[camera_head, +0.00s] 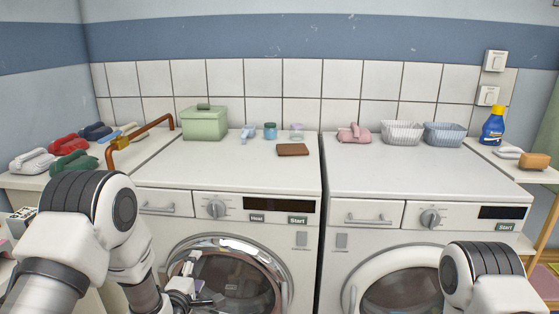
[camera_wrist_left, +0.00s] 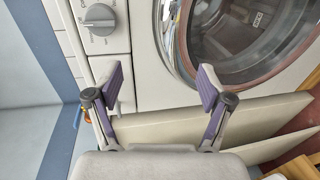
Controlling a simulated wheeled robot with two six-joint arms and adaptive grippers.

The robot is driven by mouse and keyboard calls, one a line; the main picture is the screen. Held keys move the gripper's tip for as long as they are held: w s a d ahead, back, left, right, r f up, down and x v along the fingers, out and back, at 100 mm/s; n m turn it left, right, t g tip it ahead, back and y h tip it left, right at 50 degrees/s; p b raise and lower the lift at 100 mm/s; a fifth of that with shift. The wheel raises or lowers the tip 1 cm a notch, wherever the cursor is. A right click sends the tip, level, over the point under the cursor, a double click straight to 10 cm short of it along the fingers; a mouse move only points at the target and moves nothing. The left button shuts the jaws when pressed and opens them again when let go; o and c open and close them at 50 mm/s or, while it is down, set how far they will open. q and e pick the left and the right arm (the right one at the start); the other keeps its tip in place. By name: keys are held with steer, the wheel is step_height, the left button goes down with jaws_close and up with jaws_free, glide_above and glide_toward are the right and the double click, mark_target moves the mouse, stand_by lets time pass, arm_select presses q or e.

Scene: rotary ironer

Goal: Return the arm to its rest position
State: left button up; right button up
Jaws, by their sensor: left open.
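My left arm (camera_head: 110,235) comes in from the lower left and bends down in front of the left machine. My left gripper (camera_head: 188,285) is low, in front of the left edge of that machine's round door (camera_head: 240,280). In the left wrist view the two purple-padded fingers of the gripper (camera_wrist_left: 160,82) are spread apart with nothing between them. The machine's round door (camera_wrist_left: 240,40) and knob (camera_wrist_left: 99,20) show beyond the fingers. My right arm (camera_head: 485,275) shows at the lower right, and its gripper is out of the picture.
The left machine's top (camera_head: 225,170) holds a green box (camera_head: 204,123), small jars and a brown block (camera_head: 292,149). The right machine's top (camera_head: 410,167) holds a pink cloth (camera_head: 354,133) and two baskets. Folded cloths and a copper pipe (camera_head: 150,128) are at the left.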

arm_select(q)
steer(key=s+f+m+g+p, duration=0.2)
steer(key=s+f+g, duration=0.2)
steer(key=s+f, duration=0.45)
steer(key=s+f+m+g+p, duration=0.2)
steer(key=s+f+g, duration=0.3)
steer(key=s, duration=0.6)
steer(key=s+f+m+g, duration=0.3)
steer(key=s+m+g, duration=0.3)
steer(key=s+m, duration=0.7)
steer(key=s, duration=0.7)
steer(key=shift+s+f+g+y, duration=0.2)
steer(key=shift+s+g+y, duration=0.1)
steer(key=shift+g, duration=0.1)
arm_select(e)
step_height(320, 180, up, 6)
arm_select(q)
steer(key=shift+w+a, duration=0.1)
